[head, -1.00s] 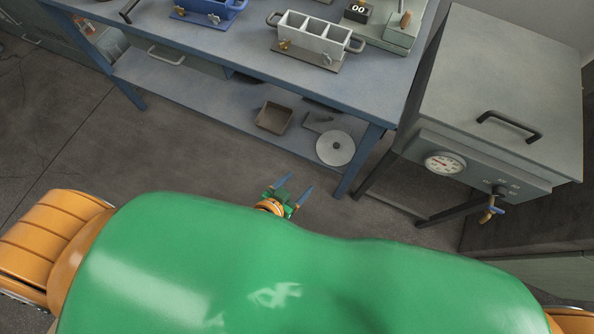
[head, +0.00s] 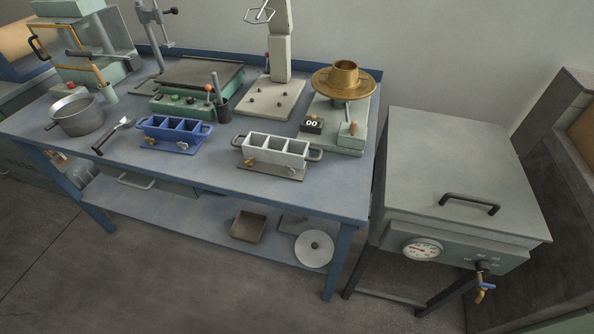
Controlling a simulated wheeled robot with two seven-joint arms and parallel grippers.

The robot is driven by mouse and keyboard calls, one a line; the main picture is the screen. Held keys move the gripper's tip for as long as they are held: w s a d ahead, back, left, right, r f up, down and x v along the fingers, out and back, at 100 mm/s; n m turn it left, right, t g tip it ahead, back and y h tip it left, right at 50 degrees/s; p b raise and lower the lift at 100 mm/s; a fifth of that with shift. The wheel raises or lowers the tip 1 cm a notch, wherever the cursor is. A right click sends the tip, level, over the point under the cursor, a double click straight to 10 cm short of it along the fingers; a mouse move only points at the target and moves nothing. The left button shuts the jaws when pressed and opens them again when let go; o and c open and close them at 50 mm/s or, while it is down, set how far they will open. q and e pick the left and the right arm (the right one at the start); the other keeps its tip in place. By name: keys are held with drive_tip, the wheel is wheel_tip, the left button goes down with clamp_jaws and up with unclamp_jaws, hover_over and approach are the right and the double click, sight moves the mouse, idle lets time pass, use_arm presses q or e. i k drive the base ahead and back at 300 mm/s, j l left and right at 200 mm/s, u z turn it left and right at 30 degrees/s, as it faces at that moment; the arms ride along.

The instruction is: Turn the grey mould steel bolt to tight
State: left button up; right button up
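The grey mould (head: 277,147), a three-compartment block with a handle at each end, stands near the front edge of the bench on a dark base plate. It has a brass-coloured bolt (head: 249,161) at its front left and a steel-coloured bolt (head: 291,170) at its front right. How tight the steel bolt is cannot be told at this size. Neither of my grippers shows in the head view now.
On the bench (head: 224,181), a blue mould (head: 174,131) stands left of the grey one. A black counter (head: 312,123) and a scale with a brass pan (head: 344,81) stand behind right. A grey oven (head: 455,180) stands right of the bench. Floor in front is clear.

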sight(291, 172)
drive_tip(key=k+l+z, duration=0.1)
drive_tip(key=l, duration=0.55)
drive_tip(key=k+l, duration=0.1)
drive_tip(key=l, duration=0.6)
drive_tip(key=k+l+z, duration=0.15)
drive_tip(key=l, duration=0.5)
drive_tip(key=i, duration=0.05)
